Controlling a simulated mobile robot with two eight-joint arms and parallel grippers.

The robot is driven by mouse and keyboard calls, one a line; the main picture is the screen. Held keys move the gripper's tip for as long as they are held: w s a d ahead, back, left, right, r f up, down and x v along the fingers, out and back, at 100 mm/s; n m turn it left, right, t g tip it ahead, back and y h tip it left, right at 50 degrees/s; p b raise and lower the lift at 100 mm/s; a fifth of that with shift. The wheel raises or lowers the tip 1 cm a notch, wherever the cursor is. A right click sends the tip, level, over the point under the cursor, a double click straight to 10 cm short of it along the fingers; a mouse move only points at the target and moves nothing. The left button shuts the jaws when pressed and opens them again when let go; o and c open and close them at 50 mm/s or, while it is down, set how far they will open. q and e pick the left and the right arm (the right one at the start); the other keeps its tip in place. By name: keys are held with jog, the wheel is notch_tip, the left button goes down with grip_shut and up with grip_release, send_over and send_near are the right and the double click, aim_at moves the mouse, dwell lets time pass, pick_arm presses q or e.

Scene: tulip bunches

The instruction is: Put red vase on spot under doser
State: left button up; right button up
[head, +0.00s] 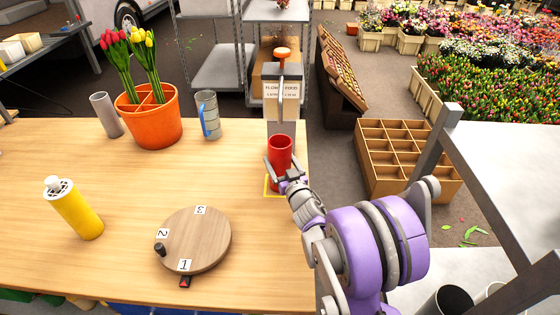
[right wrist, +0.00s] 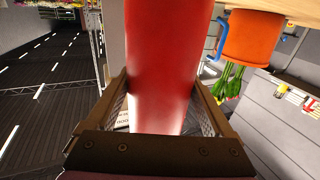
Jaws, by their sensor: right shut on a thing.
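The red vase (head: 280,153) stands upright in the head view, at the far right edge of the wooden table, below the doser (head: 282,75) with its orange top. A yellow outlined spot (head: 273,194) shows on the table around the vase's base; part of it is hidden by my gripper. My right gripper (head: 284,176) is shut on the lower part of the vase. In the right wrist view the red vase (right wrist: 166,60) fills the space between the two fingers (right wrist: 163,105). My left gripper is in neither view.
A yellow bottle (head: 75,210) and a round numbered turntable (head: 196,240) are nearer. A compartment crate (head: 400,187) stands right of the table.

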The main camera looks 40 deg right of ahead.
jog(key=o, duration=1.4)
jog(key=shift+f, duration=0.1)
jog(key=shift+o, duration=0.4)
jog(key=shift+r, duration=0.2)
jog(key=v, duration=1.2)
